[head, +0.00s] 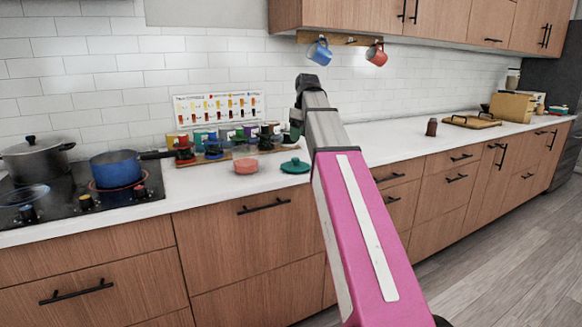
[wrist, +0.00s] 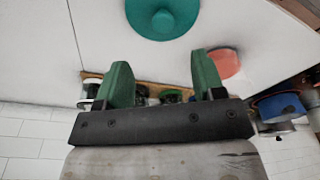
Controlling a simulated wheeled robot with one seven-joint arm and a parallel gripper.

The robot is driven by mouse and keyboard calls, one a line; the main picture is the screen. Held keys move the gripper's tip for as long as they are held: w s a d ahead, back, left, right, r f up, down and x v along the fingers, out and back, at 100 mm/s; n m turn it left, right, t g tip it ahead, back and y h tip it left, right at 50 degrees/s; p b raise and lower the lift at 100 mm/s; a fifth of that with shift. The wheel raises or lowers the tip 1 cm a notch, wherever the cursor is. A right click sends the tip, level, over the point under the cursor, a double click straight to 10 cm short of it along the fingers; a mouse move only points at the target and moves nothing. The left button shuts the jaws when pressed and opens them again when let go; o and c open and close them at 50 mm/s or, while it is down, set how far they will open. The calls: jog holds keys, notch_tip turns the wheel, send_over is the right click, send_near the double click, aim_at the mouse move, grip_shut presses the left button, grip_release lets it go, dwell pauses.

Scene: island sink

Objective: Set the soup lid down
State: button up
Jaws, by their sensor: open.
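The soup lid is a round teal lid with a knob on top. It lies knob up on the white counter, near the front edge, in the head view (head: 295,167). It also shows at the top of the wrist view (wrist: 163,20), partly cut off by the frame. My gripper (wrist: 160,78) has two green fingers spread apart with nothing between them. The lid lies beyond the fingertips and does not touch them. In the head view my arm hides most of the gripper.
A small coral bowl (head: 246,166) sits left of the lid. Behind it, a wooden board (head: 215,158) holds several colourful jars. A blue pot (head: 118,168) and a steel pot (head: 37,158) stand on the stove at left. The counter right of my arm is mostly clear.

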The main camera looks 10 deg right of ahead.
aim_at(296, 159)
jog(key=f, duration=0.3)
jog(key=a+f, duration=0.1)
jog(key=f, duration=0.6)
jog(key=shift+w+a+f, duration=0.15)
jog(key=shift+w+a, duration=0.1)
jog(key=shift+w, duration=0.15)
jog(key=c, duration=1.1)
jog(key=shift+o, duration=0.2)
jog(key=shift+r, duration=0.2)
